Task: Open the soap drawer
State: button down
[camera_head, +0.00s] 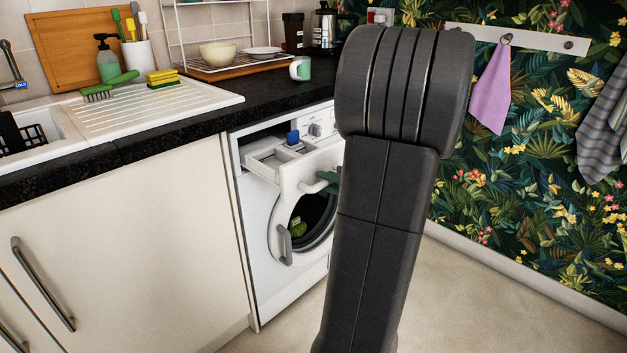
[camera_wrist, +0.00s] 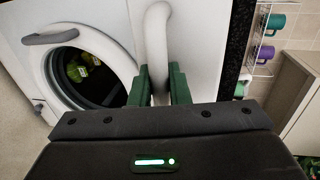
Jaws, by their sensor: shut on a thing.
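The washing machine (camera_head: 256,225) stands under the dark worktop. Its white soap drawer (camera_head: 295,172) is pulled out at the top left of the machine front, with open compartments and a blue part (camera_head: 293,137) showing. My gripper (camera_head: 329,182) is at the drawer front, partly hidden behind my arm in the head view. In the wrist view, the green fingers of my gripper (camera_wrist: 160,88) are shut on the white drawer handle (camera_wrist: 156,35), one on each side of it. The part of the handle between the fingertips is partly hidden.
The round washer door (camera_head: 279,222) with a grey handle (camera_head: 286,246) is below the drawer; green items show behind its glass. A cream cupboard (camera_head: 130,250) is to the left. A mug (camera_head: 299,68) stands on the worktop (camera_head: 205,112). The floor (camera_head: 480,290) at right is clear.

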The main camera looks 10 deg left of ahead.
jog(key=shift+s+d, duration=0.45)
jog(key=shift+d, duration=0.15)
jog(key=c, duration=1.7)
grip_release()
jog(key=p+v, duration=0.2)
jog(key=v, duration=1.1)
jog(key=shift+s+d, duration=0.2)
jog(key=shift+d, duration=0.15)
jog(key=shift+w+a, duration=0.1)
jog(key=b+x, duration=0.2)
jog(key=x, duration=1.1)
jog(key=shift+w+a, duration=0.15)
jog(key=shift+a, duration=0.15)
